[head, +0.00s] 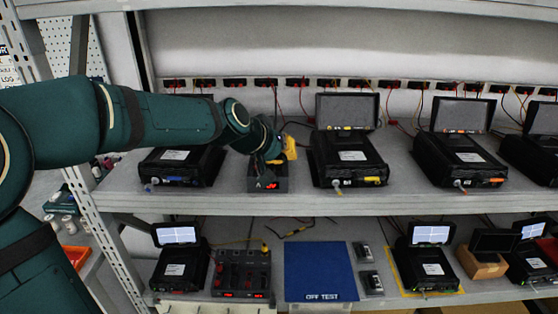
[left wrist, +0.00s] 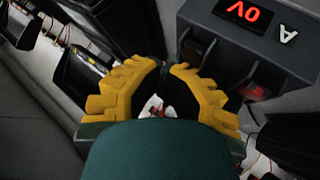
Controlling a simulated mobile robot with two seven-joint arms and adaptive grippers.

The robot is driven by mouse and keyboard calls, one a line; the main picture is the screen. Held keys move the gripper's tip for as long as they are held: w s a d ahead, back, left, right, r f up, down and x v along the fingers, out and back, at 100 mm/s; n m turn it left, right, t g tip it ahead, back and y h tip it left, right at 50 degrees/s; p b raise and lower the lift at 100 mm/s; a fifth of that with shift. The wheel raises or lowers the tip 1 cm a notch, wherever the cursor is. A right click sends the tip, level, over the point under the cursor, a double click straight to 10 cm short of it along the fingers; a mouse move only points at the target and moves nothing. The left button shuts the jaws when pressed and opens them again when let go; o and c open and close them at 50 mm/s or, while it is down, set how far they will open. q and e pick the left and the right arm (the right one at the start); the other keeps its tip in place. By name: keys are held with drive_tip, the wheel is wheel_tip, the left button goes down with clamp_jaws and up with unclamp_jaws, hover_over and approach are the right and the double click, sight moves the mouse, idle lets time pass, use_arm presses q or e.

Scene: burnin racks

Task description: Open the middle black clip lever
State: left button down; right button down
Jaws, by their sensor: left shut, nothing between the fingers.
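A dark grey box marked A with a red display (head: 267,184) stands on the upper shelf, mostly under my left gripper (head: 287,152). In the left wrist view the same box (left wrist: 265,50) shows at the upper right, with a row of dark slots along its near side. A red part (left wrist: 252,91) sits in one slot. The black clip levers are too dark to tell apart there. My left gripper (left wrist: 168,68) has yellow ribbed fingers, shut and empty, beside the box's slotted side. A small white and red item (left wrist: 154,106) shows beyond the fingers. My right gripper is not in view.
Black units with raised screens flank the box on the upper shelf, one at left (head: 180,166) and one at right (head: 348,160). Below are a multi-channel box (head: 240,272), a blue OFF TEST mat (head: 318,270) and more units. Cables run along the back wall.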

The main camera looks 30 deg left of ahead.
use_arm(q)
drive_tip(key=shift+w+a+r+p, duration=0.1)
drive_tip(key=shift+w+r+p, duration=0.1)
drive_tip(key=shift+r+p, duration=0.45)
drive_tip(key=shift+r, duration=0.2)
drive_tip(key=r+p, duration=0.2)
drive_tip(key=r, duration=0.1)
drive_tip(key=r+p, duration=0.1)
drive_tip(key=p, duration=0.1)
drive_tip(key=shift+s+d+r, duration=0.2)
drive_tip(key=shift+s+r, duration=0.1)
drive_tip(key=shift+r, duration=0.1)
